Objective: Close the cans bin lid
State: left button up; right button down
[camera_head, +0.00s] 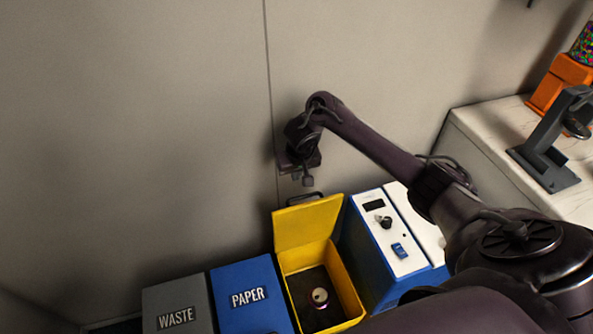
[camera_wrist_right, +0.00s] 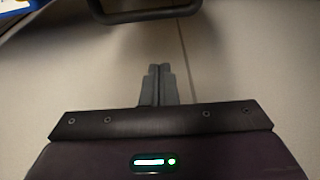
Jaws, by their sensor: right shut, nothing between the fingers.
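The cans bin (camera_head: 350,299) is a yellow box, open at the top, with a can (camera_head: 320,296) lying inside it. Its yellow lid (camera_head: 306,223) stands raised at the back, near the wall, with a dark handle (camera_head: 306,198) on its top edge. My right gripper (camera_head: 302,180) is shut and empty, just above and behind the raised lid, close to the wall. In the right wrist view, the closed fingers (camera_wrist_right: 158,84) point toward a dark handle bar (camera_wrist_right: 145,14) at the top, with a gap between. My left gripper is not in view.
A blue paper bin (camera_head: 248,296) and a grey waste bin (camera_head: 177,304) stand closed on the left. A blue and white machine (camera_head: 385,240) stands close on the right. A counter (camera_head: 490,130) holds an orange dispenser (camera_head: 562,80) and a grey stand (camera_head: 548,150).

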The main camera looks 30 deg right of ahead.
jog(key=s+f, duration=0.1)
jog(key=s+f+p, duration=0.1)
jog(key=f, duration=0.1)
jog(key=shift+s+a+f, duration=0.25)
jog(key=shift+s+a, duration=0.05)
jog(key=shift+a, duration=0.05)
jog(key=shift+s, duration=0.1)
dwell(0.3)
